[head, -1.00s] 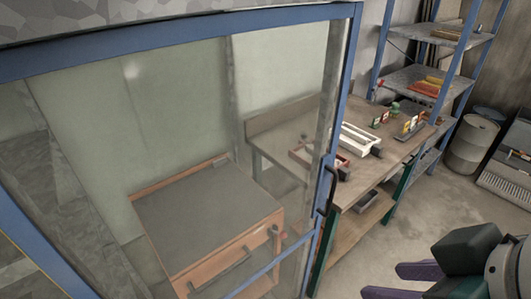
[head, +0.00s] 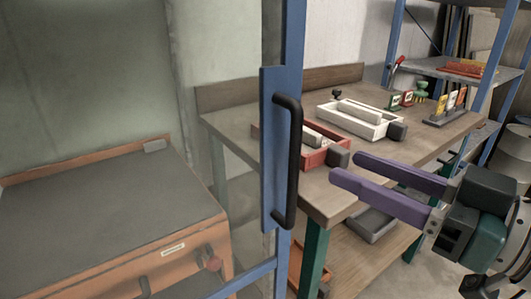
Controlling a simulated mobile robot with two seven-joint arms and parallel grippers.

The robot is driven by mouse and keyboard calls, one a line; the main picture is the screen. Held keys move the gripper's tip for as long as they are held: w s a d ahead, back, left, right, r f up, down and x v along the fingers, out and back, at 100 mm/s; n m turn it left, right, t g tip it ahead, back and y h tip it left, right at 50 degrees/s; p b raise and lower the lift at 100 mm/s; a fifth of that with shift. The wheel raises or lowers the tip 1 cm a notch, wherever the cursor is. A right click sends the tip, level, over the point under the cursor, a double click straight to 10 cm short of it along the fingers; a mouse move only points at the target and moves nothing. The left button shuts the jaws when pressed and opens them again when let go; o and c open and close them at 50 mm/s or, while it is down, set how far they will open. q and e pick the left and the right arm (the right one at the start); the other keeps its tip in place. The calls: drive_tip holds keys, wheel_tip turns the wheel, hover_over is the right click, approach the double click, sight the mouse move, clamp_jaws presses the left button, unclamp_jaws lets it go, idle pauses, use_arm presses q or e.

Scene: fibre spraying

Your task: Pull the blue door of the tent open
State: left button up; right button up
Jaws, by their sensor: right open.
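The tent's blue door (head: 295,50) shows as an upright blue frame bar in the middle of the head view, with a clear panel to its left. A black bar handle (head: 292,160) stands upright on a blue plate (head: 268,150) on this bar. My right gripper (head: 345,167) comes in from the right, its two purple fingers apart and empty. Its fingertips point left at the handle, a short gap to the right of it in the picture. Whether the door stands slightly ajar I cannot tell. My left gripper is out of view.
Behind the clear panel stands an orange cabinet with a grey top (head: 110,200). A wooden workbench (head: 315,200) stands behind the door's edge, with a red tray (head: 325,158), a white tray (head: 350,122) and small tools on it. A blue-posted shelf (head: 435,68) is at the back right.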

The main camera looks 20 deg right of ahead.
sight(299, 150)
drive_tip(key=x, duration=1)
drive_tip(key=shift+f, duration=0.25)
drive_tip(key=shift+s, duration=0.1)
clamp_jaws()
idle(1.1)
